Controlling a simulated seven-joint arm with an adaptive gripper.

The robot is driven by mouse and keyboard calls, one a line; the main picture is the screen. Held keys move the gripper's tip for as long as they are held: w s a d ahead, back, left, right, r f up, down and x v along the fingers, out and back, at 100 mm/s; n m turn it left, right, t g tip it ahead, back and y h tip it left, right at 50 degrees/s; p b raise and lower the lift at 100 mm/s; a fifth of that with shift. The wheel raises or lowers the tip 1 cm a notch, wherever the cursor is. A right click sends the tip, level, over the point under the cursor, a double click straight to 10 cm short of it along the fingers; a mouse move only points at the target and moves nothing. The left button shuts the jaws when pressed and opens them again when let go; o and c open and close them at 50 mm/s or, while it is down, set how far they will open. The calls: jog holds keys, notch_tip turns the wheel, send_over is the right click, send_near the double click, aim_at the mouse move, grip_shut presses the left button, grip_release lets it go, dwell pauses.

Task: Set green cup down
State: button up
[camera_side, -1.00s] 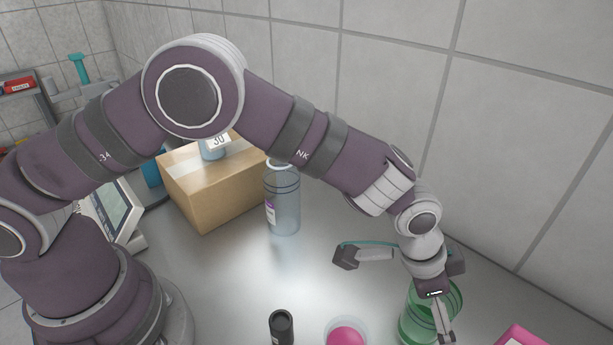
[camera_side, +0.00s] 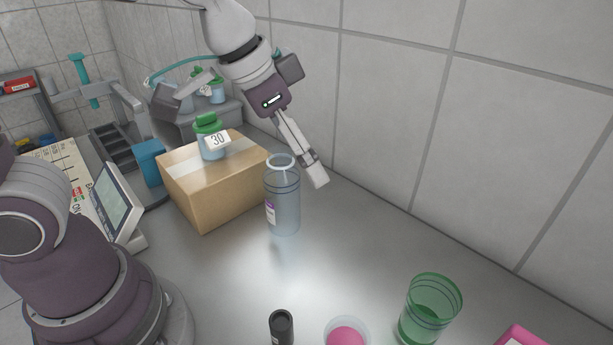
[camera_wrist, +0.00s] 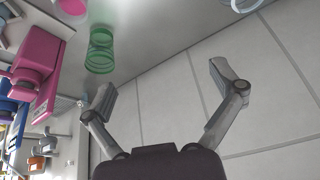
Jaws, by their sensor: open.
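The green cup (camera_side: 430,308) is a clear green cup standing upright on the grey table at the lower right of the side view. It also shows in the wrist view (camera_wrist: 100,50), at the upper left, apart from my fingers. My gripper (camera_side: 318,180) is high near the wall, beside and above the clear bottle in the side view, well away from the cup. In the wrist view my gripper (camera_wrist: 165,80) has its two fingers spread wide with nothing between them.
A clear bottle (camera_side: 284,205) stands by a cardboard box (camera_side: 215,190) carrying a green-capped bottle (camera_side: 209,135). A black cylinder (camera_side: 281,327), a dish with pink contents (camera_side: 346,336) and a pink object (camera_side: 524,337) are near the front. The tabletop between bottle and cup is clear.

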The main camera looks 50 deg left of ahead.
jog(key=s+a+n+y, duration=0.1)
jog(key=s+a+n, duration=0.3)
jog(key=s+a, duration=0.3)
jog(key=shift+s+a+f+t, duration=0.2)
jog(key=shift+s+a+t, duration=0.15)
jog(key=shift+a+t, duration=0.1)
